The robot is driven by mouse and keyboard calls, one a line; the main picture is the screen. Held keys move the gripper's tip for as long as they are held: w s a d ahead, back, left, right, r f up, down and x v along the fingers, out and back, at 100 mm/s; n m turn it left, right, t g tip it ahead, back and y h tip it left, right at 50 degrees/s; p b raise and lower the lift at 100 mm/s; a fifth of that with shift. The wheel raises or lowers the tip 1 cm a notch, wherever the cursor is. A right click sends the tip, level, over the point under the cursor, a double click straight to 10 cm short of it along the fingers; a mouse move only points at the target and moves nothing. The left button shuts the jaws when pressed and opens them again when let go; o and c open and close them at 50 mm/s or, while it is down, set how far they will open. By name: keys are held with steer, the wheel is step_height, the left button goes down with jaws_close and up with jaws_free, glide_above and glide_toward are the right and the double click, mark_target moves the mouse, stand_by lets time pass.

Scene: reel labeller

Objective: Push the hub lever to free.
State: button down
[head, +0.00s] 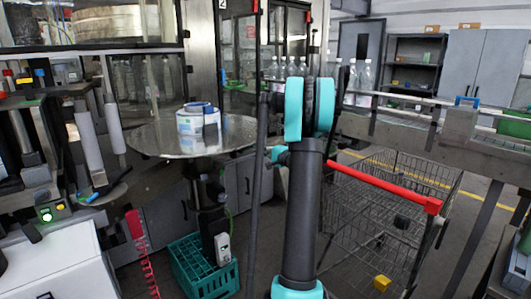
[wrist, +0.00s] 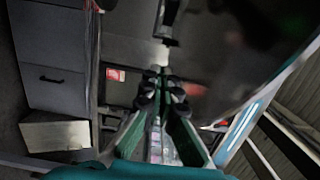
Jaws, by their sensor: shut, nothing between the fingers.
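The labeller stands at the left of the head view, with white rollers (head: 88,134) and a dark reel disc (head: 104,194). A small blue-tipped lever (head: 94,197) lies by this disc; it looks like the hub lever, but its setting is too small to tell. My gripper (wrist: 160,74) shows in the wrist view with its fingers together and nothing between them. A pale post with a dark end (wrist: 168,28) is beyond the fingertips; I cannot tell what it is or whether they touch it. My gripper is hidden in the head view, where my arm stands upright in the middle.
A round steel table (head: 160,140) carries white-and-blue label rolls (head: 198,122). A teal crate (head: 203,275) sits below it. A wire cart with a red handle (head: 385,187) and a conveyor (head: 400,137) are at the right. A white cabinet (head: 55,265) fills the lower left.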

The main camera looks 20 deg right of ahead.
steer(key=shift+a, duration=2.05)
